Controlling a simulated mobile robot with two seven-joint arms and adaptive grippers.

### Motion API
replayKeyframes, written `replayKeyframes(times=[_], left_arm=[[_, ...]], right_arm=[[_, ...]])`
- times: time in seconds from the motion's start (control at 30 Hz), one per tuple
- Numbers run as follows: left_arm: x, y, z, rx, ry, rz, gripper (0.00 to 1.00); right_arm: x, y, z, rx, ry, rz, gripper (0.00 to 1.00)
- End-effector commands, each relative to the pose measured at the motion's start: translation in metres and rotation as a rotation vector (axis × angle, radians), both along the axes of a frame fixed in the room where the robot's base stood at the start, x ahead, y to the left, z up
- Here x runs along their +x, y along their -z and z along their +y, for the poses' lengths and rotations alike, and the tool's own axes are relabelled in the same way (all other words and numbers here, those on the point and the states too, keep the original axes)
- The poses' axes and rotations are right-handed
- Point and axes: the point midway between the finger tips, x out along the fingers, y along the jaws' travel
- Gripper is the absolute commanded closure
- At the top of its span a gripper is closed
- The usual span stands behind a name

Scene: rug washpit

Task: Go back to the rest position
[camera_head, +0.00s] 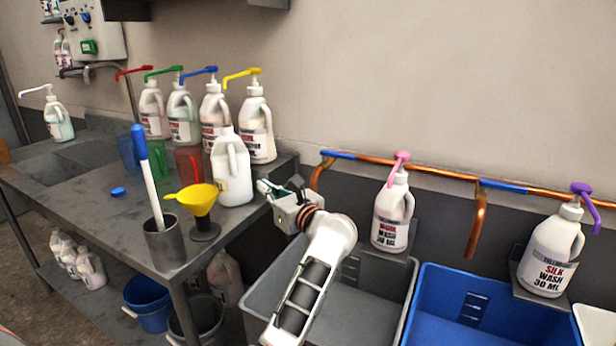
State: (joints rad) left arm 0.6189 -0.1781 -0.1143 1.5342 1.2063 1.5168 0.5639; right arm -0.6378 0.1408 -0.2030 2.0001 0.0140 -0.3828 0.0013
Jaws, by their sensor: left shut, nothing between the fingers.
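My left gripper (268,190) is shut and empty. It is at the right end of the grey metal bench (100,213), pointing left. In the picture it is just right of a white capless-looking jug (232,172) that stands on the bench; I cannot tell whether they touch. My left forearm runs down from it across the grey tub (365,310). My right gripper is not in view.
Several pump bottles (257,133) line the bench's back. A yellow funnel (197,198) on a stand and a metal cup (165,245) holding a blue-handled tool are near its front edge. A blue tub (440,300), copper pipe (440,176) and shelved bottles (393,215) are right.

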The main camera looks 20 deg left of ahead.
Motion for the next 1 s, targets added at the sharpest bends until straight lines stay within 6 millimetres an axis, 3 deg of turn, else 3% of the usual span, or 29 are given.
replayKeyframes(times=[0.17, 0.27, 0.43, 0.57, 0.67, 0.77, 0.9, 1.0], left_arm=[[-0.001, 0.0, 0.001, 0.019, 0.0, 0.009, 1.0], [-0.009, 0.002, 0.003, 0.123, 0.005, 0.058, 1.0], [-0.032, 0.004, -0.01, 0.56, 0.042, 0.274, 1.0], [-0.049, 0.022, -0.048, 0.978, 0.098, 0.497, 1.0], [-0.062, 0.054, -0.087, 1.298, 0.154, 0.672, 1.0], [-0.082, 0.1, -0.127, 1.621, 0.223, 0.843, 1.0], [-0.121, 0.176, -0.173, 2.033, 0.328, 1.043, 1.0], [-0.156, 0.232, -0.194, 2.299, 0.408, 1.156, 1.0]], right_arm=[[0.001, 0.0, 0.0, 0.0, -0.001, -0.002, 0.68], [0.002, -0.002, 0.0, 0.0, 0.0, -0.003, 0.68], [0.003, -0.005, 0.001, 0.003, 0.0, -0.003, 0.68], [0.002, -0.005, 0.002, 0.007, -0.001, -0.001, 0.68], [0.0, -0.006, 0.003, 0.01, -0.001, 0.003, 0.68], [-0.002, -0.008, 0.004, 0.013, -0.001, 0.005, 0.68], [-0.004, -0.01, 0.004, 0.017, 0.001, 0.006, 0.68], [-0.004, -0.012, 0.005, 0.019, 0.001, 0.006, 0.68]])
